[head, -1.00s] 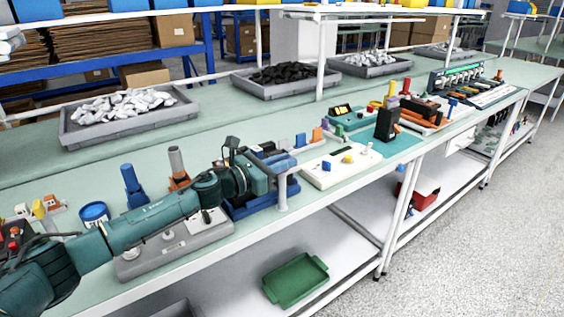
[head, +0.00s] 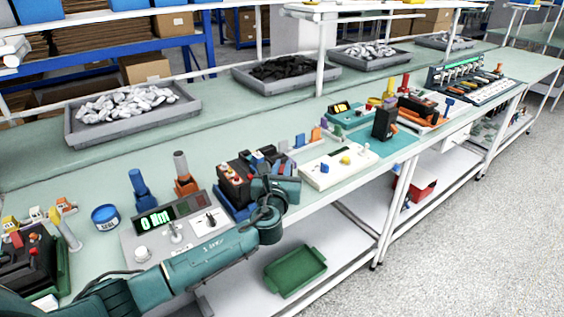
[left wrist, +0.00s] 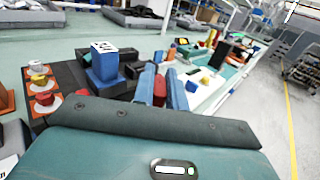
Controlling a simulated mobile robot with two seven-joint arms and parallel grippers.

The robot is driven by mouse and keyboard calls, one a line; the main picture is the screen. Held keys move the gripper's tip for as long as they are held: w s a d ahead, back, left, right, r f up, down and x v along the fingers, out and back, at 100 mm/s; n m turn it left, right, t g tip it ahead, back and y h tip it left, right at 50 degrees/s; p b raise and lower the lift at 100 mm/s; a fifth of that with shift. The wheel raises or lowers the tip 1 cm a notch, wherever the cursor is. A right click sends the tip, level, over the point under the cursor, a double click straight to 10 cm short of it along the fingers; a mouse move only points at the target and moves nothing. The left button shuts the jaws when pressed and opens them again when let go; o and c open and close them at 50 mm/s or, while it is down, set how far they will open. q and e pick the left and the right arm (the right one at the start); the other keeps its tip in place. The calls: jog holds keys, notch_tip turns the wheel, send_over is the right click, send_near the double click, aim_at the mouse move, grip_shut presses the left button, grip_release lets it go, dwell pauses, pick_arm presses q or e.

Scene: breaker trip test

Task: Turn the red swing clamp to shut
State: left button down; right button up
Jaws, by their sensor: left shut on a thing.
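My left gripper (head: 268,168) is over the front right of a black fixture (head: 235,178) on a blue base. In the left wrist view the blue fingers of this gripper (left wrist: 161,80) stand on either side of a red piece, which looks like the swing clamp (left wrist: 160,92). They are shut on it. The clamp's lower part is hidden by the gripper body, and I cannot make it out in the head view. A blue block (left wrist: 104,62) with a pale marked top sits on the fixture beside the fingers. My right gripper is not in view.
A grey panel with a lit display (head: 155,222) and switches stands left of the fixture. A white panel (head: 340,170) with a yellow button is to its right. Blue and orange upright tools (head: 139,187) stand behind. Grey trays line the back.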

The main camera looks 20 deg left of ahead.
pick_arm(q)
jog(key=n+g+y, duration=0.1)
jog(key=n+y, duration=0.1)
jog(key=y, duration=0.2)
jog(key=shift+d+n, duration=0.15)
jog(key=shift+n, duration=0.25)
jog(key=n+g+y, duration=0.1)
jog(key=y, duration=0.1)
jog(key=n+g+y+b, duration=0.1)
jog(key=shift+f+n+y, duration=0.15)
jog(key=shift+n+y, duration=0.15)
jog(key=shift+y, duration=0.1)
jog(key=shift+n+g+y+b, duration=0.65)
jog(key=shift+n+g+y, duration=0.35)
jog(key=shift+y, duration=0.2)
jog(key=shift+n+g+y+b, duration=0.3)
jog(key=shift+n+g+y, duration=0.1)
jog(key=shift+g, duration=0.1)
jog(key=shift+n+g+y, duration=0.3)
jog(key=shift+g, duration=0.1)
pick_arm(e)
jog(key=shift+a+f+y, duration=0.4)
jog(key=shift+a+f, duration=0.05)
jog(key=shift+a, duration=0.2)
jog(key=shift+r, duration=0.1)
